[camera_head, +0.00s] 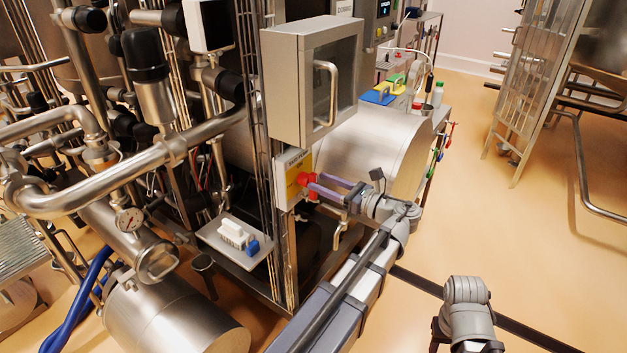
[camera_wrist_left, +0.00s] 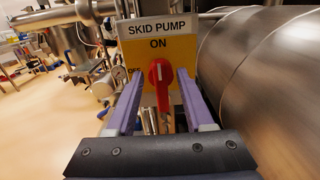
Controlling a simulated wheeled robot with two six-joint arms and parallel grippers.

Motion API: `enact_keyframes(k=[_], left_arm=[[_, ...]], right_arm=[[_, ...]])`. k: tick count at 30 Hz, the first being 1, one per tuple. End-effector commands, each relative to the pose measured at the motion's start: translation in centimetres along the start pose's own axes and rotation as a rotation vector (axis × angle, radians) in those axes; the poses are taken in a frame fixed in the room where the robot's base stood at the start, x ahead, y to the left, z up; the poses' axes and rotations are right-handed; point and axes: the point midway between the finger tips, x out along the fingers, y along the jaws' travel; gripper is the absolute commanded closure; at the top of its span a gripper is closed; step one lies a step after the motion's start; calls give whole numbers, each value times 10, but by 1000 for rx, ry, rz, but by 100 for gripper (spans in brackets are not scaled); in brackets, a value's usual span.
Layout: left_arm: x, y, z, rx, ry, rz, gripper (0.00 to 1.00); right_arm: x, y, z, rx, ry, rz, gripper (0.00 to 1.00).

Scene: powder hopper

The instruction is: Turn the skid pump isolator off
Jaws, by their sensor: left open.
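The skid pump isolator (camera_head: 292,182) is a yellow box with a red rotary handle (camera_head: 304,181), fixed on the skid frame below a steel cabinet. In the left wrist view its label plate (camera_wrist_left: 157,28) reads "SKID PUMP" with "ON" below, and the red handle (camera_wrist_left: 159,84) stands upright, its white mark towards ON. My left gripper (camera_head: 313,187) is open at the handle. In the left wrist view its purple fingers (camera_wrist_left: 158,95) stand one on each side of the handle, with gaps showing. Contact cannot be told from the head view. The OFF lettering is partly hidden by the left finger.
The steel cabinet (camera_head: 313,80) with a bar handle hangs just above the isolator. A large steel cylinder (camera_head: 375,150) lies close behind and right. A small tray (camera_head: 236,243) with white and blue items is at lower left. Open floor lies to the right.

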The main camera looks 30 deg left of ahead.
Motion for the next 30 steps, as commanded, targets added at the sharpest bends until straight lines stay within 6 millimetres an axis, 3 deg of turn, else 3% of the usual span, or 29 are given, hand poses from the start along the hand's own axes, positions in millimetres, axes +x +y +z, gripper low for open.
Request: enact_keyframes(k=[6,18,30], left_arm=[[26,0,0,-1,1,2,48],[33,0,0,-1,1,-1,48],[32,0,0,-1,1,0,91]], right_arm=[[0,0,0,0,0,0,50],[0,0,0,0,0,0,50],[0,0,0,0,0,0,50]])
